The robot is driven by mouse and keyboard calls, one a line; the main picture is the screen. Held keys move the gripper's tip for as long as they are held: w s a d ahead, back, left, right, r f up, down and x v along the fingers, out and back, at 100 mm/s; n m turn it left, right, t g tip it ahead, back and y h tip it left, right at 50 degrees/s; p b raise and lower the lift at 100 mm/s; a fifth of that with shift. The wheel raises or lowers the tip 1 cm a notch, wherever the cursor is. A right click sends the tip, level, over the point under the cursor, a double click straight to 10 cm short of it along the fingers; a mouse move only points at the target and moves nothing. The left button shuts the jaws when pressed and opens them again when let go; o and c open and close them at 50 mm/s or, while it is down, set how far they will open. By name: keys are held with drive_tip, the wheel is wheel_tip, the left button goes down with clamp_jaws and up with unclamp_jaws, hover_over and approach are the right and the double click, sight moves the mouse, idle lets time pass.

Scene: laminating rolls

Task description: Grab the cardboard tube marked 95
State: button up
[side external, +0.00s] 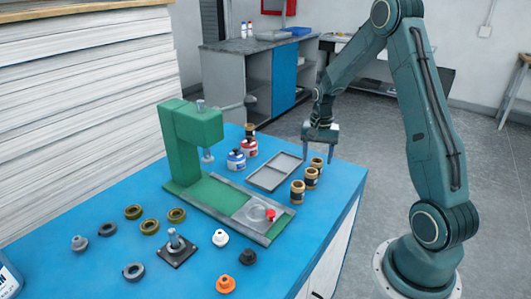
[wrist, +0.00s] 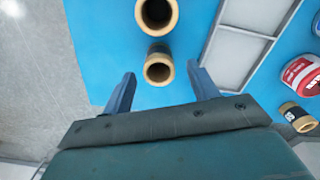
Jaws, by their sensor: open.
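Three cardboard tubes with dark bands stand in a row near the table's right edge: a far one (side external: 317,165), a middle one (side external: 311,178) and a near one (side external: 297,193). Their numbers are not legible, so I cannot tell which is marked 95. My gripper (side external: 318,157) is open and empty, above the far end of the row. In the wrist view, one upright tube (wrist: 158,66) shows between my open fingertips (wrist: 161,73), with a second tube (wrist: 156,12) beyond it. Another dark-banded tube (wrist: 298,117) shows at the right; its marking is unclear.
A grey divided tray (side external: 275,172) lies left of the tubes. Several rings and small parts lie at the front of the blue table (side external: 110,265).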

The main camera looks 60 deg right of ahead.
sight(316, 164)
drive_tip(key=shift+s+f, duration=0.1)
drive_tip(key=shift+f, duration=1.95)
drive_tip(key=c, duration=1.1)
drive_tip(key=shift+r, duration=0.2)
drive_tip(key=shift+c, duration=0.2)
wheel_tip(316, 164, up, 20)
drive_tip(key=shift+f, duration=0.15)
